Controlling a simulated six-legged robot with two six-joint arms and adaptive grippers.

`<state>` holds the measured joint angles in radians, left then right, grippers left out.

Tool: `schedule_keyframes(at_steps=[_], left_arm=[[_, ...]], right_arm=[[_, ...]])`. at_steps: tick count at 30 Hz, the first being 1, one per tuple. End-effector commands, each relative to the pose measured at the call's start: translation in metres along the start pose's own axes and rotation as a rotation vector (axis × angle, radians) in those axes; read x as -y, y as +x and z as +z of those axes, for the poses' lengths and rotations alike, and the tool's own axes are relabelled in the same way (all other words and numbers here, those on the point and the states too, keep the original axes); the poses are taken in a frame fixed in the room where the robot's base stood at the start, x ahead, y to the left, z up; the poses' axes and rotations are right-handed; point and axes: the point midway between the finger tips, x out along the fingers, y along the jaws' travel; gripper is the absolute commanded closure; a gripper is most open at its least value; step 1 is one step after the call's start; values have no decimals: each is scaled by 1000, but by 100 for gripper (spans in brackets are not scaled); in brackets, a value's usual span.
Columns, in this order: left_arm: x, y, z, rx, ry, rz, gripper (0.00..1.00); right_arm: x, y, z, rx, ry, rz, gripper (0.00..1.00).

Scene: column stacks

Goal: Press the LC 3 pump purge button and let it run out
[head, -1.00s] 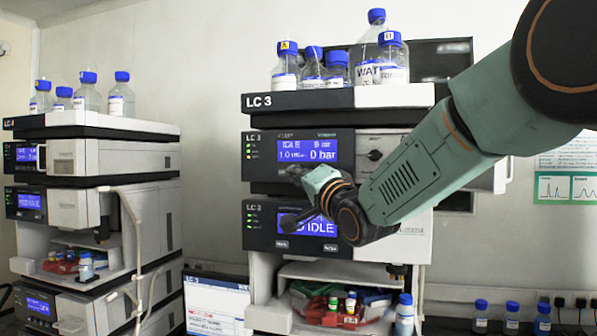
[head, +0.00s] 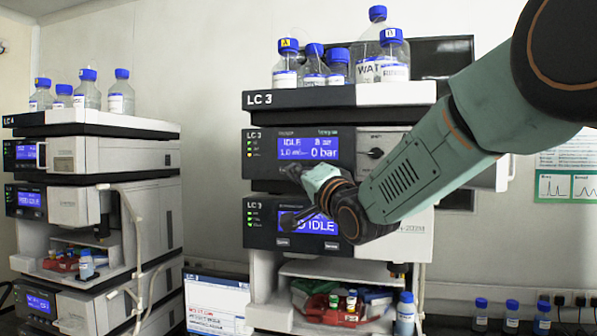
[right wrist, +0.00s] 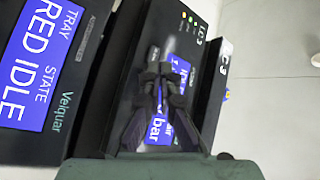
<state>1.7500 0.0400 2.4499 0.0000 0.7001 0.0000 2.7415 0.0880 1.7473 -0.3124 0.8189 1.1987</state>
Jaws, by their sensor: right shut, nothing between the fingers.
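The LC 3 pump panel has a blue display (head: 308,148) reading IDLE and 0 bar. My right gripper (head: 288,170) reaches in from the right at the lower left of this panel. In the right wrist view its fingers (right wrist: 160,70) are together over the panel, partly covering the pump display (right wrist: 181,75). A small grey button (right wrist: 153,54) shows just beyond the fingertips, left of the display in that turned view. Its label is not legible, and contact cannot be told. My left gripper is not in view.
Below the pump is the sampler module, its display (head: 318,220) partly hidden by my gripper. Blue-capped bottles (head: 394,62) stand on top of the stack. A vial tray (head: 335,313) sits in the lower bay. Another stack (head: 90,205) stands to the left.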

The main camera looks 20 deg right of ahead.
Motion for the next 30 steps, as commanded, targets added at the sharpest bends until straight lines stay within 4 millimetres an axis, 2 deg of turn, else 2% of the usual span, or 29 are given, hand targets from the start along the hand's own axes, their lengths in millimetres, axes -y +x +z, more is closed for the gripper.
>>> schedule_keyframes(at_steps=[30], left_arm=[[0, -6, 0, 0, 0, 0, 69]], right_arm=[[-5, 7, -6, 0, 0, 0, 100]])
